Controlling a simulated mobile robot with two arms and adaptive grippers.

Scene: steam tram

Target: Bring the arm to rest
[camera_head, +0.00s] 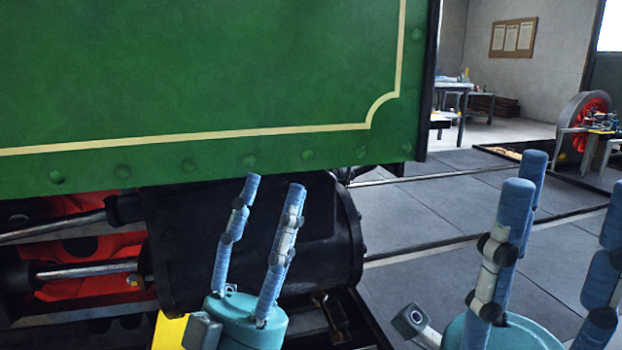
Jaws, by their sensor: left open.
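My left gripper (275,186) is in the lower middle of the head view, its blue segmented fingers pointing up. Two fingers show, apart, with nothing between them; it is open. It stands in front of the black cylinder (325,240) of the steam tram, below the green side panel (210,80). I cannot tell whether it touches the cylinder. My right gripper (568,185) is at the lower right, closer to the camera, fingers up and wide apart with nothing held. Its right side is cut off by the picture edge. Most of both arms is out of view.
Red wheels (95,255) and steel rods (85,270) lie left of the cylinder. Rails (420,249) cross the grey floor (405,215), which is largely clear. A bench (465,88) and a red wheel (588,120) stand farther back at the right.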

